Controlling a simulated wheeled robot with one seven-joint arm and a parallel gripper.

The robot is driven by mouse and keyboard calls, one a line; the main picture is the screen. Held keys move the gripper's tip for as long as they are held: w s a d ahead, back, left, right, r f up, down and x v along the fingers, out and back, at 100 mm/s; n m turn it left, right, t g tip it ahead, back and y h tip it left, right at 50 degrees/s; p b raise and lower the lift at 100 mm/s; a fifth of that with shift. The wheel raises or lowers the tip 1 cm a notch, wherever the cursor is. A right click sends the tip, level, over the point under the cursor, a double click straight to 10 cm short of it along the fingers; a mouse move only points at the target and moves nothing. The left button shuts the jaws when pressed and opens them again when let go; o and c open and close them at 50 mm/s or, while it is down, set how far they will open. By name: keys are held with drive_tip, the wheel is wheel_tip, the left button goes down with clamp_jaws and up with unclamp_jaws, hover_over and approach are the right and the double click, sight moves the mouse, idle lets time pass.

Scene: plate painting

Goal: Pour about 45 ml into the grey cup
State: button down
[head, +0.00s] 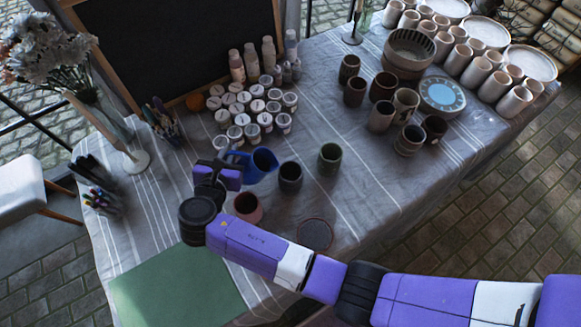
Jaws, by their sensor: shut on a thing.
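My gripper (231,165) is shut on a blue jug (257,168) and holds it at the left of the cups. The jug looks tilted, with its dark mouth facing right. A dark grey cup (290,178) stands upright just right of the jug's mouth. A second dark cup (329,160), greenish grey, stands further right. I cannot tell for sure which one is the grey cup. No stream of liquid shows, and the contents of the jug and cups are too dark to see.
A reddish cup (248,206) stands close beside my wrist. A flat round disc (315,234) lies nearer the front edge. Several paint pots (243,118) stand behind the jug. A green mat (175,290) lies at front left. Pottery crowds the right; the cloth right of the cups is clear.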

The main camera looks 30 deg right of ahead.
drive_tip(key=shift+s+d+r+m+t+y, duration=0.15)
drive_tip(key=shift+r+m+t+y, duration=0.05)
drive_tip(key=shift+r, duration=0.25)
drive_tip(key=shift+s+d+r+m+t+y, duration=0.1)
drive_tip(key=shift+d+r+m+t+y, duration=0.1)
drive_tip(key=shift+r, duration=0.25)
drive_tip(key=shift+r+b, duration=0.3)
drive_tip(key=shift+r, duration=0.05)
drive_tip(key=shift+s+d+r+m+t+y+b, duration=0.25)
drive_tip(key=shift+r+m+t+y+b, duration=0.1)
drive_tip(key=shift+r+m+b, duration=0.35)
drive_tip(key=shift+s+d+r+m+t+y+b, duration=0.1)
drive_tip(key=shift+d+r+m+t+y+b, duration=0.15)
drive_tip(key=shift+r+m+y+b, duration=0.35)
idle(2.4)
drive_tip(key=shift+w+a+f+n+g+h+p, duration=0.45)
drive_tip(key=shift+f+n, duration=0.3)
drive_tip(key=shift+f, duration=0.4)
drive_tip(key=shift+w+a+f+n+g+h+p, duration=0.3)
drive_tip(key=shift+a+f+n+h, duration=0.3)
drive_tip(key=shift+f, duration=0.55)
drive_tip(key=shift+w+a+f+n+g+h+p, duration=0.4)
drive_tip(key=shift+f+n+h, duration=0.2)
drive_tip(key=shift+f+n, duration=0.4)
drive_tip(key=shift+s+f, duration=0.1)
drive_tip(key=shift+f, duration=0.1)
